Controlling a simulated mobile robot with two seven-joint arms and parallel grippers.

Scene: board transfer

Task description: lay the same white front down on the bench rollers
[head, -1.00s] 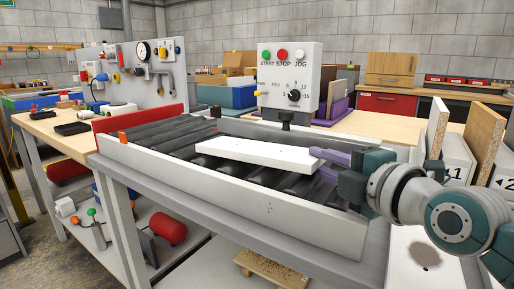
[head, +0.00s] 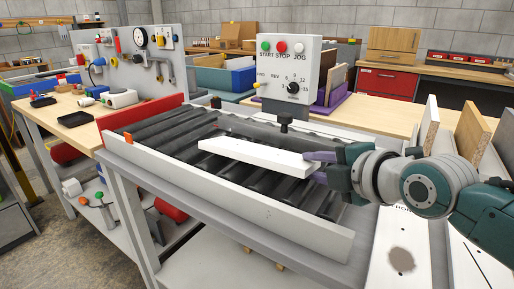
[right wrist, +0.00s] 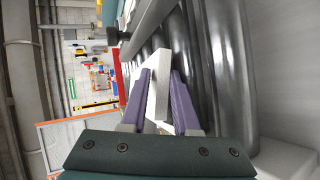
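The white front (head: 255,153) is a flat white board over the middle of the bench rollers (head: 175,135), long side running left to right. My right gripper (head: 320,168) is at its right end, one purple finger above the board and one below. In the right wrist view the front (right wrist: 160,88) lies between both fingers (right wrist: 160,95), which meet its faces near their tips. The dark rollers pass close beside the lower finger there. The board looks nearly level and close over the rollers; whether its far end touches them is hidden. My left gripper is not in view.
A white rail (head: 225,205) edges the roller bed in front, and a red plate (head: 140,125) closes its left end. A control box (head: 290,75) stands behind the rollers. Upright boards (head: 471,130) stand at the right beside my arm. Rollers left of the front are bare.

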